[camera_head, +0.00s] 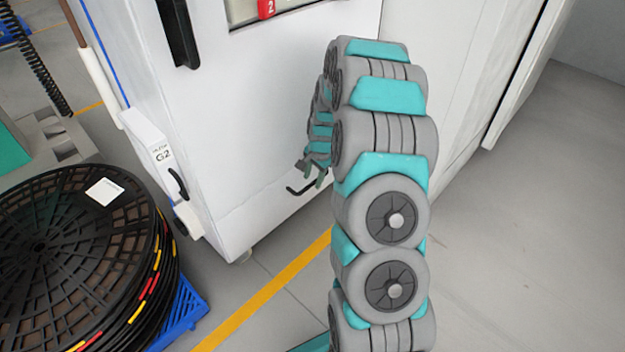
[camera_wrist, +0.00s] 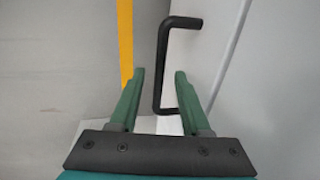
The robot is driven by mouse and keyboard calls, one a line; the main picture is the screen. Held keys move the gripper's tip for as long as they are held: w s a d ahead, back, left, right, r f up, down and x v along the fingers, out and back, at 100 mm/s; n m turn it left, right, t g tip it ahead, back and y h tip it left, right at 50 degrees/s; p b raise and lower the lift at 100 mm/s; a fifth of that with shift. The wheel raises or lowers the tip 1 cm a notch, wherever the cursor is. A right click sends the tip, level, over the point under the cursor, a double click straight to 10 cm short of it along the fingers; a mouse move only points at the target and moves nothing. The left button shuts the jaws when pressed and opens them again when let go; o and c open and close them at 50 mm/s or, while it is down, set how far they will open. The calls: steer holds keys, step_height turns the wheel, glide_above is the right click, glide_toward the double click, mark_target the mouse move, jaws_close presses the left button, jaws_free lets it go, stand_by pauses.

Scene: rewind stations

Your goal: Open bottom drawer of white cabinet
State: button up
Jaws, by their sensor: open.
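The white cabinet (camera_head: 240,110) stands in the middle of the head view. Its low front panel (camera_head: 262,205) carries a black bar handle (camera_head: 300,191) and sits flush with the cabinet face. My gripper (camera_head: 313,177) is at this handle, partly hidden behind my own arm. In the wrist view the black handle (camera_wrist: 162,65) runs between the two green fingers of my gripper (camera_wrist: 159,72), nearer the left one. The fingers are apart on either side of it; I see no clear contact.
A stack of black reels (camera_head: 75,260) on a blue pallet (camera_head: 183,315) stands at left, beside a small G2 box (camera_head: 158,155). A yellow floor line (camera_head: 270,290) runs past the cabinet. The grey floor (camera_head: 545,220) at right is clear.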

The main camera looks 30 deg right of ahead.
steer(key=shift+w+f, duration=0.1)
steer(key=shift+f, duration=0.5)
jaws_close()
stand_by(1.0)
